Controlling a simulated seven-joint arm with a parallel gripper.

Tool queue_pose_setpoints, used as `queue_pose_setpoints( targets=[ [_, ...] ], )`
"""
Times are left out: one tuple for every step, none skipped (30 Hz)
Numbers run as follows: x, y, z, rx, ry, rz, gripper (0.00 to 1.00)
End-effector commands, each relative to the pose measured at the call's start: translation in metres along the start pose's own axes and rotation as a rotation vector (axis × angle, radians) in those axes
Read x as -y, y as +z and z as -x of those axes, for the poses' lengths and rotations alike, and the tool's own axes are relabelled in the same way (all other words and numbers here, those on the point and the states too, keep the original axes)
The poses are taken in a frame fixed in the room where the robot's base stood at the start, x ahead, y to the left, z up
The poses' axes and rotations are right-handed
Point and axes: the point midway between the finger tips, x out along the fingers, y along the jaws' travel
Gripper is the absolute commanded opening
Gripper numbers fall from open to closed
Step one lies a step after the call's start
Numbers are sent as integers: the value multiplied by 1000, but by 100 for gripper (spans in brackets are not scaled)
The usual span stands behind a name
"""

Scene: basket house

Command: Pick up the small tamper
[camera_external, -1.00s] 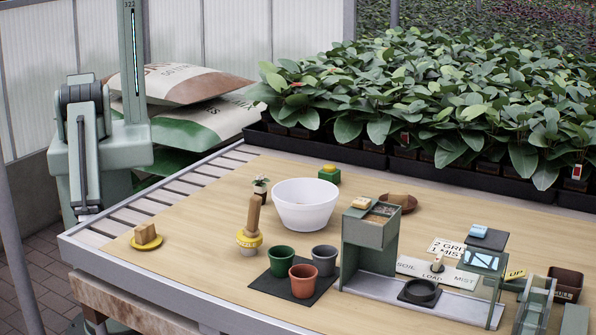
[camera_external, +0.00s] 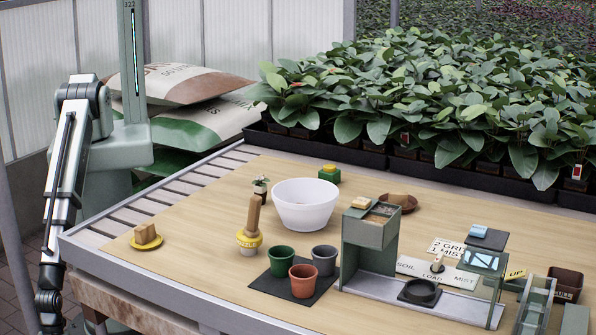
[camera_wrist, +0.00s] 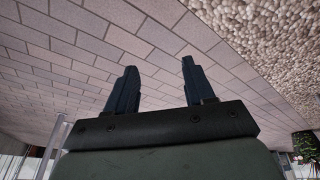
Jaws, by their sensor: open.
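A wooden-handled tool (camera_external: 253,213), tilted slightly, stands in a yellow-collared holder (camera_external: 249,240) left of the white bowl. A much smaller upright wooden-topped piece (camera_external: 437,263) is by the "LOAD" label on the grey station. Either could be the small tamper; I cannot tell which. My gripper (camera_wrist: 157,62) is open and empty in the wrist view, with brick paving behind its fingers. In the external view my arm hangs down left of the table, and the fingers cannot be made out. No tamper shows in the wrist view.
The white bowl (camera_external: 305,208) is mid-table. Green (camera_external: 280,259), terracotta (camera_external: 303,281) and grey (camera_external: 325,260) pots stand on a dark mat. A yellow dish (camera_external: 146,243) with a wooden block is at the left. The metal table edge (camera_external: 150,281) lies between my arm and these things.

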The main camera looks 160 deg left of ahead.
Motion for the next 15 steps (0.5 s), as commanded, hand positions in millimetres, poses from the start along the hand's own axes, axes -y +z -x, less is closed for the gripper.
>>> queue_pose_setpoints(
  targets=[
    [-18, -37, -2, -71, 40, 15, 53],
    [-27, -55, 0, -110, 63, 27, 53],
    [-38, -80, 4, -163, 93, 44, 53],
    [-46, -98, 8, -202, 115, 59, 53],
    [-54, -116, 13, -239, 137, 75, 53],
    [-63, -140, 20, -290, 166, 96, 53],
    [-70, -157, 25, -325, 186, 112, 53],
    [-76, -175, 31, -361, 206, 128, 53],
    [-84, -195, 39, -405, 229, 148, 53],
    [-88, -211, 46, -436, 245, 162, 53],
    [-92, -224, 52, -465, 259, 176, 53],
    [-96, -242, 61, -499, 276, 192, 53],
    [-97, -254, 68, -520, 285, 203, 53],
    [-98, -265, 74, -539, 293, 213, 53],
    [-98, -280, 83, -562, 302, 226, 53]
  ],
)
